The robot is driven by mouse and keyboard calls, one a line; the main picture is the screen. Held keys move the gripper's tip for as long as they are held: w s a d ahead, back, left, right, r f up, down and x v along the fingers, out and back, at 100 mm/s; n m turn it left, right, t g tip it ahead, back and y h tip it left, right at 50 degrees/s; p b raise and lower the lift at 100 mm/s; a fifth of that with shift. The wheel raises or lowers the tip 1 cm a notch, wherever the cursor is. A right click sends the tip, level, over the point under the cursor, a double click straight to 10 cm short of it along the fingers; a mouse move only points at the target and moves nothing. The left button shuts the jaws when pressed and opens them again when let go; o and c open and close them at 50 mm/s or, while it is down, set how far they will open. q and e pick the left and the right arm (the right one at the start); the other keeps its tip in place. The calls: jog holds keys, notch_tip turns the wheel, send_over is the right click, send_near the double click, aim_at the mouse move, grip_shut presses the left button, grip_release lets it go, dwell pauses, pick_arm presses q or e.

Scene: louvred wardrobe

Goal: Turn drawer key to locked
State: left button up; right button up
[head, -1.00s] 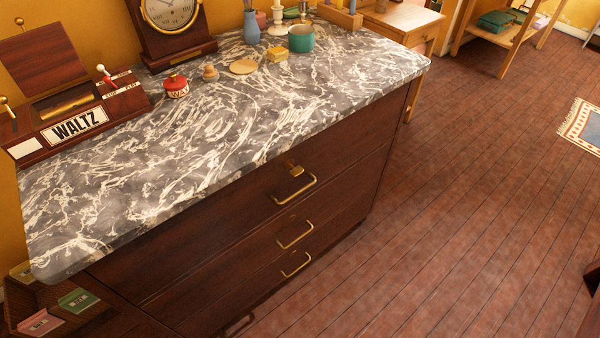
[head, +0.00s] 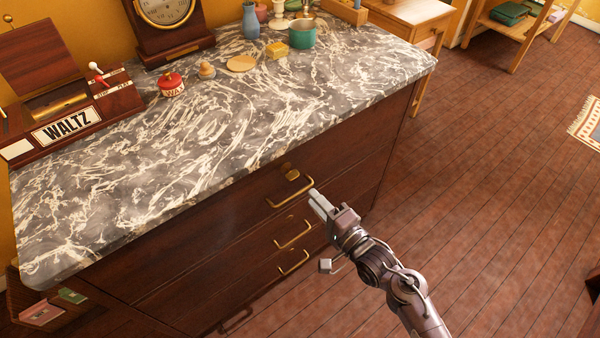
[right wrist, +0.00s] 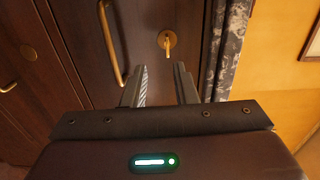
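A small brass key (head: 289,171) sits in the front of the top drawer (head: 235,205), just above that drawer's brass handle (head: 290,191). The drawer looks closed. In the right wrist view the key (right wrist: 168,42) stands out from a round brass plate, with the handle (right wrist: 111,45) to its left. My right gripper (head: 314,200) is in front of the drawer, right of the handle in the head view. In the right wrist view my right gripper (right wrist: 160,78) is open and empty, with the key ahead of its gap and apart from the fingers. My left gripper is not in view.
The marble top (head: 200,150) overhangs the drawer front. Two lower handles (head: 293,233) (head: 293,262) stick out below. The floor (head: 500,180) to the right is clear.

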aim_at(291, 173)
jog(key=x, duration=0.7)
jog(key=shift+w+a+r+p, duration=0.25)
jog(key=shift+a+r+p, duration=0.1)
jog(key=shift+r, duration=0.15)
grip_shut()
